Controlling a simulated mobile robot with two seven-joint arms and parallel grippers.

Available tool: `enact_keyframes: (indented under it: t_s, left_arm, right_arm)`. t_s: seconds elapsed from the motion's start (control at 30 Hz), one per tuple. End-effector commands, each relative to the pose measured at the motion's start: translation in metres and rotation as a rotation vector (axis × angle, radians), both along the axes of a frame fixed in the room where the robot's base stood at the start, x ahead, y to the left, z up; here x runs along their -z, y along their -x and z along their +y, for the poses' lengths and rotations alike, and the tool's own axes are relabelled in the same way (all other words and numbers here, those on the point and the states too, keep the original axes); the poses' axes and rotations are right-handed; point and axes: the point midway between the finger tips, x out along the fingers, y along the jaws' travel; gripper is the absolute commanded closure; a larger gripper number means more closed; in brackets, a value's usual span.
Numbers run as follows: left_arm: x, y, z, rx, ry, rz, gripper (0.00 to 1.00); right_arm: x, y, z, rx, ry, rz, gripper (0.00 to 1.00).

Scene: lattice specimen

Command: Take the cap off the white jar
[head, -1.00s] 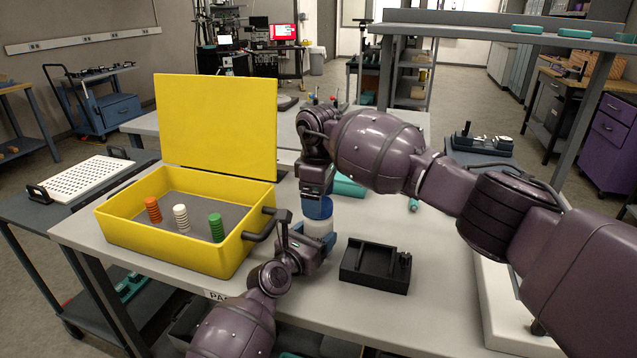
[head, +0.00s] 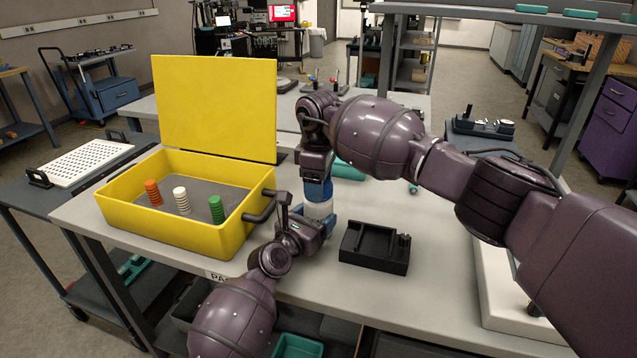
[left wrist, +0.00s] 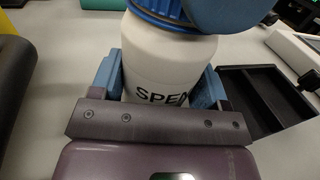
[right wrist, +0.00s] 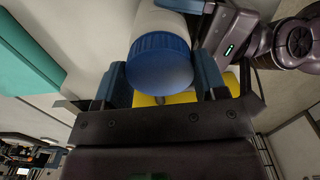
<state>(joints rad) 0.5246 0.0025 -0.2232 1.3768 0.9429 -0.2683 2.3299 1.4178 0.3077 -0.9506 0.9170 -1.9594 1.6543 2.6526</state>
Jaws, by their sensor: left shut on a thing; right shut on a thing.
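The white jar (head: 318,211) stands upright on the grey table; part of its lettering shows in the left wrist view (left wrist: 160,65). Its blue ribbed cap (head: 318,190) sits on top of the jar and also shows in the right wrist view (right wrist: 160,62). My left gripper (left wrist: 160,88) is shut on the jar's body, one finger on each side. My right gripper (right wrist: 160,80) comes from above and is shut on the cap, a finger at each side. The jar's base is partly hidden by my left gripper in the head view.
An open yellow case (head: 222,240) with orange, white and green disc stacks stands left of the jar. A black tray (head: 374,248) lies close on the right. A teal item (head: 348,170) lies behind the right arm.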

Motion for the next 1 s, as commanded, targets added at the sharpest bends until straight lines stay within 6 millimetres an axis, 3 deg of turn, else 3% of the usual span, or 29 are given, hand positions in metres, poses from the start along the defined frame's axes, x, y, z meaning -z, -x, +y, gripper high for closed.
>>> enact_keyframes:
  t_s: [1.0]
  left_arm:
    - [0.0,0.0,0.0001,0.0,0.0,0.0,0.97]
  right_arm:
    - [-0.0017,-0.0003,-0.0001,-1.475,-0.001,0.002,0.63]
